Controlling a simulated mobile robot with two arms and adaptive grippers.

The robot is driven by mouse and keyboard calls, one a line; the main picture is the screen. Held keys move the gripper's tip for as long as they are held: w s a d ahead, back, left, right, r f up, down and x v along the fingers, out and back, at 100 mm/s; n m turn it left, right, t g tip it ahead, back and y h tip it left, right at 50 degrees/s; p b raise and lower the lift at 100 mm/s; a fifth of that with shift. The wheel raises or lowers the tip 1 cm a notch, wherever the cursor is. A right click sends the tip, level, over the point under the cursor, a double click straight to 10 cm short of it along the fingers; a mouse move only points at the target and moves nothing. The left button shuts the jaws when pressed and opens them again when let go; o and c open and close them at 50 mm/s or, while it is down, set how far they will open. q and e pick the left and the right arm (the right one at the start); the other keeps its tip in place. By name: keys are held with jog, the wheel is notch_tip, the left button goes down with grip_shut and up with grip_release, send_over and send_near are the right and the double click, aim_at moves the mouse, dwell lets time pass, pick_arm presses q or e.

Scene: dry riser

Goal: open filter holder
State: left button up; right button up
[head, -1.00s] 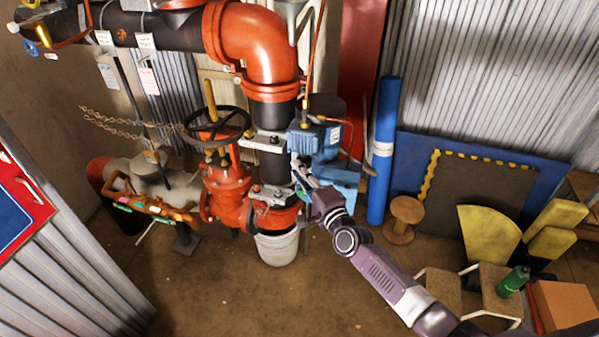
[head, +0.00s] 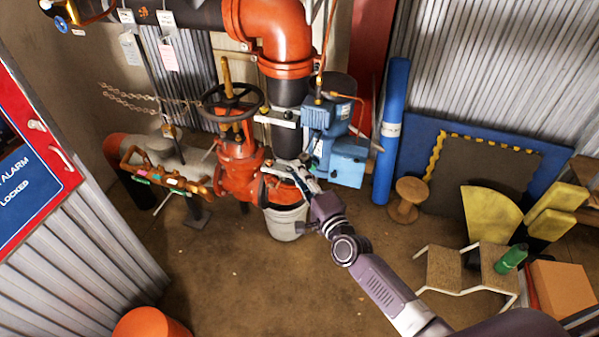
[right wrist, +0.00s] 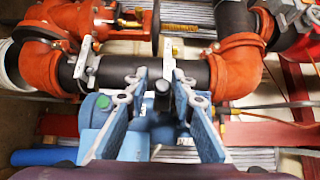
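My right gripper (head: 284,173) is in front of the lower end of the black vertical pipe, above a white bucket (head: 287,224). In the right wrist view its two blue-grey fingers (right wrist: 160,80) stand apart with nothing held between them. Behind them runs the black pipe (right wrist: 118,70) with orange couplings (right wrist: 238,66) and pale metal clamps. I cannot tell for certain which fitting is the filter holder. The gripper partly hides the orange fitting (head: 278,190) at the pipe's lower end. My left gripper is not in view.
A blue pump (head: 330,118) with a blue box is right of the pipe. A red valve (head: 238,170) with a black handwheel (head: 232,98) is left. A blue roll (head: 391,130) and a wooden spool (head: 406,198) stand right.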

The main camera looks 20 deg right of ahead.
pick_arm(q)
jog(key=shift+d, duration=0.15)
pick_arm(e)
jog(key=shift+o, duration=0.4)
jog(key=shift+w, duration=0.1)
jog(key=shift+d, duration=0.1)
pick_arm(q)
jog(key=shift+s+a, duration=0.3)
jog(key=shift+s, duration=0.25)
pick_arm(e)
jog(key=s+d, duration=0.2)
jog(key=s, duration=0.9)
jog(key=shift+s+d, duration=0.15)
jog(key=shift+s, duration=0.25)
